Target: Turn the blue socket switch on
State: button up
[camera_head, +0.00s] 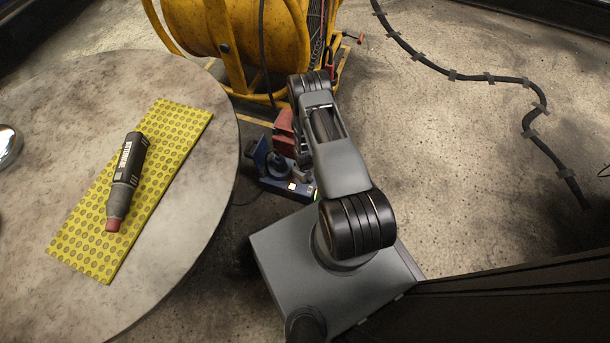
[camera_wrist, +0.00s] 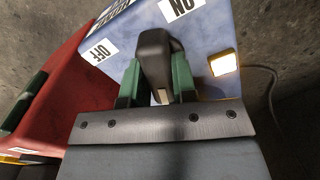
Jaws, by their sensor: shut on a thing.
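The blue socket (camera_head: 274,178) stands on the floor beside the round table, partly hidden by my arm. In the wrist view its blue body (camera_wrist: 222,25) fills the top. It has a black switch lever (camera_wrist: 154,48), an OFF label (camera_wrist: 101,51) left of the lever and an ON label (camera_wrist: 180,6) above and right of it. A square lamp (camera_wrist: 223,64) on its face glows. My gripper (camera_wrist: 157,82) has its green-padded fingers on either side of the lever, shut on it. The lever's exact setting is hard to tell.
A red housing (camera_wrist: 65,90) stands left of the socket. The round table (camera_head: 60,120) holds a yellow mat (camera_head: 165,145) with a dark tool (camera_head: 126,180) on it. A yellow cable reel (camera_head: 225,30) stands behind. The floor at right is mostly open, with a taped cable (camera_head: 490,78).

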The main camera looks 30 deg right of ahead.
jog(key=shift+n, duration=1.9)
jog(key=o, duration=0.9)
notch_tip(320, 180, up, 14)
jog(key=p, duration=0.6)
